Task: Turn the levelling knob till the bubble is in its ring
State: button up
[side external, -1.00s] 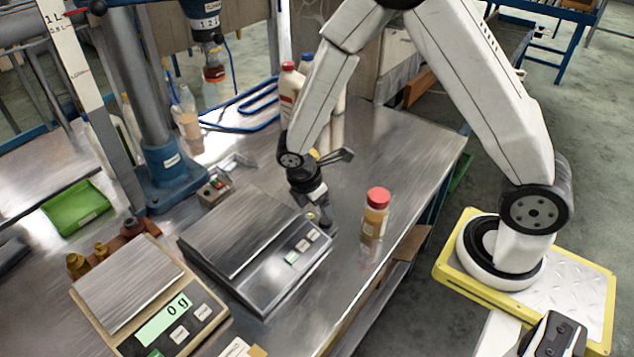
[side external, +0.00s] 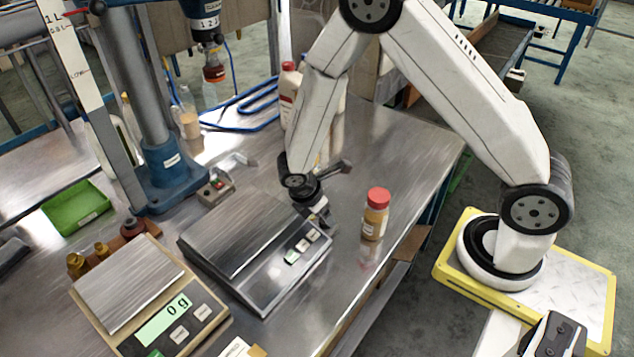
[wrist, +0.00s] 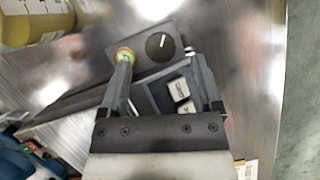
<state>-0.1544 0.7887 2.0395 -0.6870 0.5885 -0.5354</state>
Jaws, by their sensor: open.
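The levelling knob (wrist: 160,46) is a black disc with a white mark, on a grey plate at the scale's corner. Beside it is the round yellow-green bubble level (wrist: 125,57); the bubble's place in its ring is too small to tell. My gripper (wrist: 163,80) is open, its fingers spread, with the knob ahead between their lines and not held. The left fingertip partly covers the bubble level's near side. In the side view my gripper (side external: 324,214) is low at the back right corner of the grey scale (side external: 245,275) and hides the knob.
A red-capped bottle (side external: 376,215) stands just right of my gripper, near the table edge. A second scale (side external: 200,335) reads 0 g at the front left. White jugs (side external: 290,90) stand behind my arm. A blue stand (side external: 165,180) rises at the left.

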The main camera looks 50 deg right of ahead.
jog(key=shift+x, duration=1.8)
jog(key=shift+c, duration=0.2)
grip_shut()
